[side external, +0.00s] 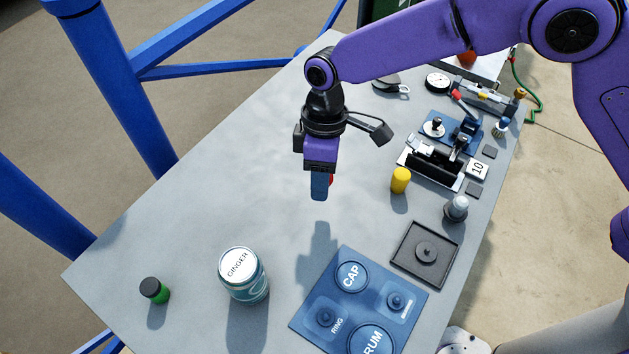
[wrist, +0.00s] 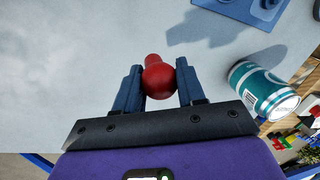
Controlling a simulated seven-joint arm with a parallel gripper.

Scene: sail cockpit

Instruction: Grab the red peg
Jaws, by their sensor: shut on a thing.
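The red peg (wrist: 158,80) is between the two blue fingers of my gripper (wrist: 160,86) in the wrist view. It has a round red head and a narrower end that points away from the wrist. In the side external view my gripper (side external: 320,187) hangs above the grey table, shut on the peg. Only a sliver of red (side external: 331,180) shows there beside the finger. The gripper's shadow lies on the table, apart from it, so the peg is held in the air.
A ginger jar (side external: 243,276) and a small green bottle with a dark cap (side external: 155,291) stand at the front left. A blue labelled mat (side external: 318,297) and a dark square tray (side external: 445,270) lie at the front right. A yellow cylinder (side external: 400,180) stands right of the gripper.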

